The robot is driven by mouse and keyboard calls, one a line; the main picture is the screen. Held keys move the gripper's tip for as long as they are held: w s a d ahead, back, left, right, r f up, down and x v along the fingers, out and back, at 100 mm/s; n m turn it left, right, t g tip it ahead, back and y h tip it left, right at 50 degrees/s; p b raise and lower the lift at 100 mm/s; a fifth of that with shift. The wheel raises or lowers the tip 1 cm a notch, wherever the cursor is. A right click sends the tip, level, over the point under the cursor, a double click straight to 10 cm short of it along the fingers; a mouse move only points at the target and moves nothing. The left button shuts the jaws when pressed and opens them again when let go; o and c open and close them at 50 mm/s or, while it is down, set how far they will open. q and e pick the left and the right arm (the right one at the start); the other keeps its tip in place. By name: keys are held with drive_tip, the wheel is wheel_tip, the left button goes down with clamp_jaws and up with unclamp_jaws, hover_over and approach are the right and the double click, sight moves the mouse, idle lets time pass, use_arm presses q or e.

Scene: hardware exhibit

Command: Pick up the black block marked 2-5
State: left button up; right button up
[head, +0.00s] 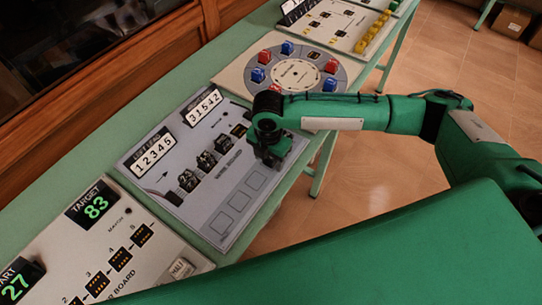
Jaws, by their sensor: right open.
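A grey board (150,190) on the green table holds a diagonal row of small black blocks with white marks. The nearest block (187,181) is at the lower left of the row, a middle block (206,161) follows, and another block (222,144) is further up. The marks are too small to read surely, so I cannot tell which is 2-5. My right gripper (270,158) is open, pointing down over the board's right edge, just right of the row's upper end. It hides part of the board beneath it. My left gripper is not in view.
The board has number cards (154,153) reading 12345 and 31542, and empty square outlines (240,201). A round dial board (296,72) with red and blue blocks stands beyond. Open floor lies right.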

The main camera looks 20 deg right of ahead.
drive_tip(key=c, duration=1.1)
drive_tip(key=shift+o, duration=0.2)
